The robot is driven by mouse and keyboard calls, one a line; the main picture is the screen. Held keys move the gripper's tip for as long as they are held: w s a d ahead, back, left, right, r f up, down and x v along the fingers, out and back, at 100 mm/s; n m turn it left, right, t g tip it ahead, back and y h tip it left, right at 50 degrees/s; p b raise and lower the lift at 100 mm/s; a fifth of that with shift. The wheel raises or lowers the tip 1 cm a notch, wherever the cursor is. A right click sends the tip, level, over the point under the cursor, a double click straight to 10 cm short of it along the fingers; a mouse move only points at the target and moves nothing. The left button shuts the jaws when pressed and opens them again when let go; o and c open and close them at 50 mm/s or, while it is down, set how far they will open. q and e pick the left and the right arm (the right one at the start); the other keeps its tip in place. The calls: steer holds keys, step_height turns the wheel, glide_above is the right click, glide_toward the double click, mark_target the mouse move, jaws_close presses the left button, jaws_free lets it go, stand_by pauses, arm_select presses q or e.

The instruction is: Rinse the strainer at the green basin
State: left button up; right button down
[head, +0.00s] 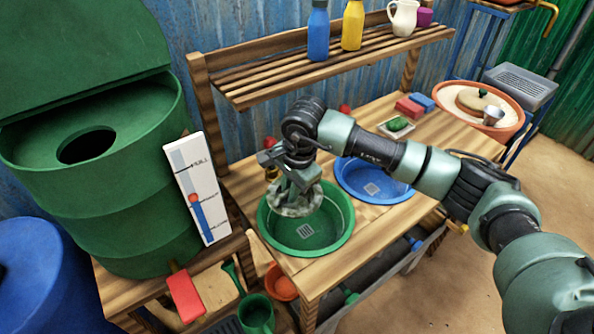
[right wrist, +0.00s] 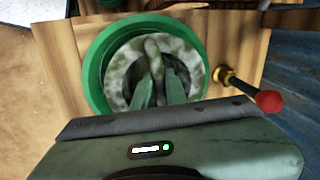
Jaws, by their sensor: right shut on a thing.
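My right gripper (head: 290,185) is over the green basin (head: 335,238), pointing down. It is shut on the strainer (head: 300,208), a round, mottled grey-white piece that shows just below the jaws, over or inside the basin. In the right wrist view, the two fingers (right wrist: 159,88) close around a raised handle of the strainer (right wrist: 190,58), and the rim of the green basin (right wrist: 93,80) surrounds it. I cannot tell whether the strainer touches the basin floor. The basin's drain grate shows bare. My left gripper is not in view.
A tap with a red knob (right wrist: 268,101) stands beside the green basin. A blue basin (head: 388,192) sits to its right. A large green barrel (head: 130,215) and a gauge board (head: 197,188) stand left. A slatted shelf (head: 330,68) with bottles is behind.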

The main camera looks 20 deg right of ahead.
steer(key=shift+f+b, duration=4.05)
steer(key=shift+f, duration=4.3)
steer(key=shift+s+a+f, duration=0.15)
steer(key=shift+s+a, duration=0.1)
steer(key=shift+w+d+r+p, duration=0.1)
steer(key=shift+r+p, duration=0.95)
steer(key=shift+r, duration=1.05)
steer(key=shift+w+d+r+p, duration=0.1)
steer(key=shift+r+p, duration=0.95)
steer(key=shift+r, duration=1.05)
steer(key=shift+r+p, duration=1.75)
steer(key=shift+r, duration=2.2)
